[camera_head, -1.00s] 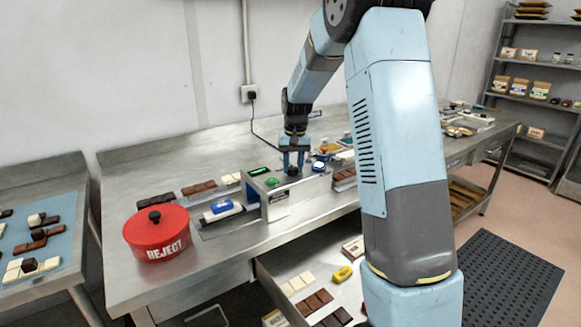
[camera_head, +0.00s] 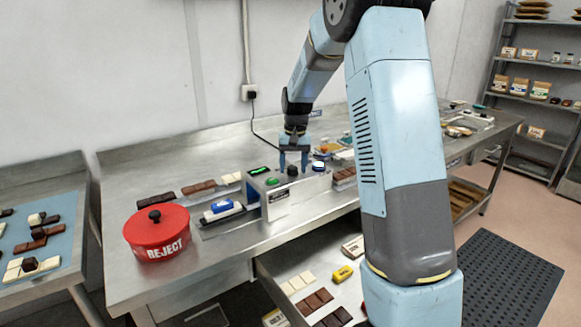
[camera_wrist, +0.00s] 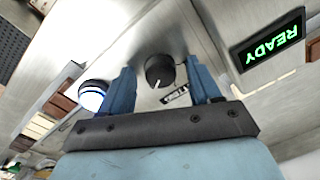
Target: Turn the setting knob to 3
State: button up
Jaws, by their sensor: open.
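The setting knob (camera_wrist: 159,71) is a round black knob with a white pointer line, on top of the grey metal machine. In the head view the dark knob (camera_head: 292,171) shows on the machine's top, between the green button and the white-topped lamp. My gripper (camera_head: 293,166) is above it, pointing down. In the wrist view the two blue fingers of my gripper (camera_wrist: 163,78) stand apart on either side of the knob, with gaps showing between them and it. A small label plate (camera_wrist: 176,96) beside the knob is too small to read.
A green READY display (camera_wrist: 270,49), a green button (camera_head: 271,182) and a blue-white lamp (camera_wrist: 93,95) sit close to the knob. A red REJECT pot (camera_head: 157,237) stands at the left. An open drawer is below.

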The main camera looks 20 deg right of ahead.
aim_at(295, 167)
notch_tip(295, 167, up, 14)
jog(key=shift+d+f, duration=0.2)
jog(key=shift+d, duration=0.15)
dwell(0.4)
jog(key=s+a+r+n+t, duration=0.1)
jog(key=s+r+t, duration=0.15)
jog(key=s, duration=0.75)
jog(key=s+r+t, duration=0.1)
jog(key=s+r, duration=0.3)
jog(key=s, duration=0.6)
jog(key=s+f+t, duration=0.2)
jog(key=s+f, duration=0.2)
jog(key=s, duration=1.3)
jog(key=shift+a+f+n+h, duration=0.15)
jog(key=shift+a+n+h, duration=0.15)
jog(key=shift+a+n, duration=0.1)
